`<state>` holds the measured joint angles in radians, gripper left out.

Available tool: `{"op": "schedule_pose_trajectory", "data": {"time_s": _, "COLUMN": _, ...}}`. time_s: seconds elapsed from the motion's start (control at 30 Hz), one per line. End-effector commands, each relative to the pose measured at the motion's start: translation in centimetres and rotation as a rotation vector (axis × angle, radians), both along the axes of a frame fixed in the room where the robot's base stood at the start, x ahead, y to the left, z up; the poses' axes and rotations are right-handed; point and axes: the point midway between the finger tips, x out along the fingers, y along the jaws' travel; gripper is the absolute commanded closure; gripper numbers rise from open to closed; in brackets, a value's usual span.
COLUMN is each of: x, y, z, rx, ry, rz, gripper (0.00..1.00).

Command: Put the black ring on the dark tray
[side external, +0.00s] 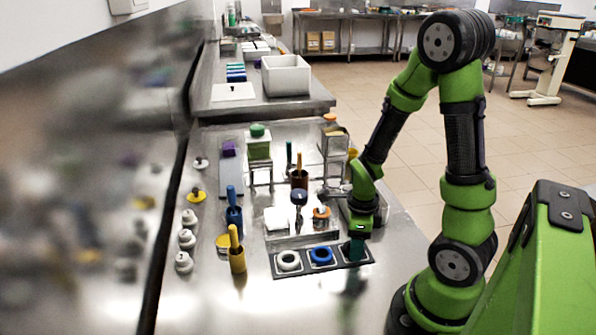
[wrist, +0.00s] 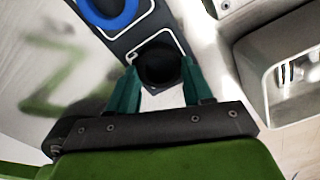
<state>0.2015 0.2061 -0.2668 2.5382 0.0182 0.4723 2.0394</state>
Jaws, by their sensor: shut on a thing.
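The dark tray (side external: 324,267) lies on the steel counter and holds a white ring (side external: 288,260) in its left compartment and a blue ring (side external: 321,255) in the middle one. My gripper (side external: 357,250) is at the right compartment, fingers pointing down. In the wrist view, the teal fingers of my gripper (wrist: 161,80) are shut on the black ring (wrist: 160,64), which is over the white-outlined end compartment of the dark tray (wrist: 123,43). I cannot tell whether the ring touches the tray. The blue ring (wrist: 106,10) shows beside it. The fingers hide the black ring in the side view.
A metal bin (wrist: 268,90) is close to my gripper. A yellow-handled tool (side external: 236,258) stands left of the tray. The counter in front of the tray is clear.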

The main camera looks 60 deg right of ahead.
Motion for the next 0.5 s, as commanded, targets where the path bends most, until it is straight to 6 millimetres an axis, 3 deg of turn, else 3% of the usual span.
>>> {"op": "schedule_pose_trajectory", "data": {"time_s": 0.1, "x": -0.02, "y": 0.00, "z": -0.31, "rx": 0.000, "ry": 0.002, "rz": 0.001, "gripper": 0.79}}
{"op": "schedule_pose_trajectory", "data": {"time_s": 0.13, "x": -0.01, "y": 0.01, "z": -0.30, "rx": 0.001, "ry": 0.001, "rz": 0.001, "gripper": 0.47}}
{"op": "schedule_pose_trajectory", "data": {"time_s": 0.27, "x": 0.01, "y": 0.00, "z": -0.27, "rx": 0.000, "ry": 0.000, "rz": 0.001, "gripper": 0.27}}
{"op": "schedule_pose_trajectory", "data": {"time_s": 0.5, "x": 0.01, "y": 0.00, "z": -0.25, "rx": 0.000, "ry": 0.000, "rz": 0.000, "gripper": 0.24}}
